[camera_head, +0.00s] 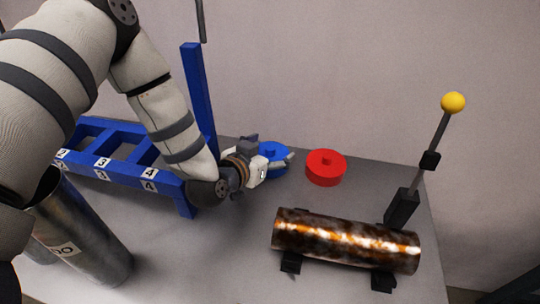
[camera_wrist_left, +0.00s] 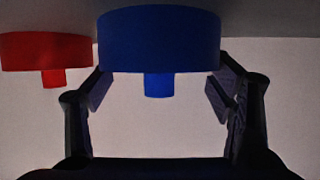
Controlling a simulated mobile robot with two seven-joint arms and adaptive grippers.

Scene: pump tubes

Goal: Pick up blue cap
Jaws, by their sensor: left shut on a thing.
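The blue cap (camera_head: 270,149) is a round disc with a small knob on top, near the back of the grey table. My left gripper (camera_head: 274,162) is at the cap, with its fingers on either side of it and shut on it. In the left wrist view the blue cap (camera_wrist_left: 159,42) sits between the two fingers (camera_wrist_left: 160,88), its knob pointing down in the picture. The gripper hides part of the cap in the head view. I cannot tell whether the cap is clear of the table. My right gripper is not in view.
A red cap (camera_head: 325,168) lies just right of the blue one. A rusty metal tube (camera_head: 345,240) rests on black supports, with a yellow-knobbed lever (camera_head: 453,103) behind it. A blue numbered rack (camera_head: 120,170) and grey cylinders (camera_head: 85,235) stand at left.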

